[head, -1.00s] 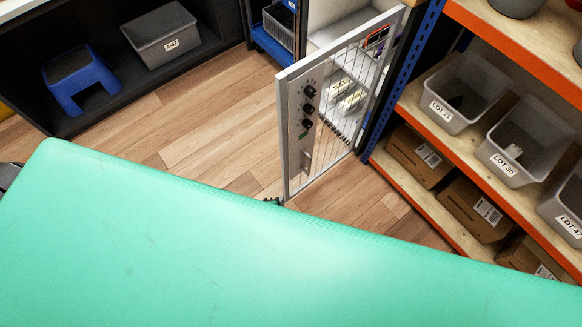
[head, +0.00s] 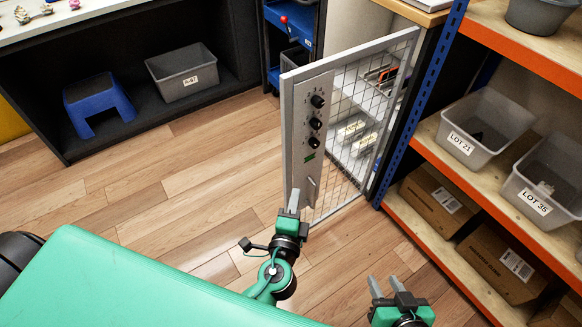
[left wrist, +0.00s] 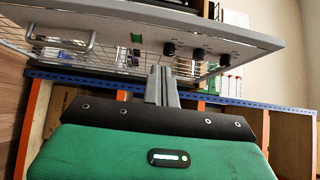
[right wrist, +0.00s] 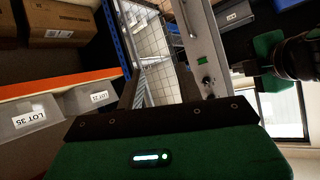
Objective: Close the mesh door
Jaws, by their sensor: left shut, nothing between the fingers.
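The mesh door (head: 352,135) stands open in the head view, jutting out over the floor from the blue upright at its right. Its free edge carries a grey panel with several black knobs, a green mark and a handle (head: 311,190). My left gripper (head: 294,201) is shut and empty, its tips at the panel's lower part beside the handle; I cannot tell if they touch. The door (left wrist: 200,32) also spans the left wrist view above the fingers. My right gripper (head: 387,286) is open and empty, low in front of the door. The right wrist view shows the mesh (right wrist: 152,55).
Orange-edged shelves (head: 450,172) with grey bins (head: 478,128) and cardboard boxes (head: 438,192) stand close on the right. A blue step stool (head: 98,100) and a grey bin (head: 182,72) sit under the counter at left. The wooden floor (head: 180,165) between is clear.

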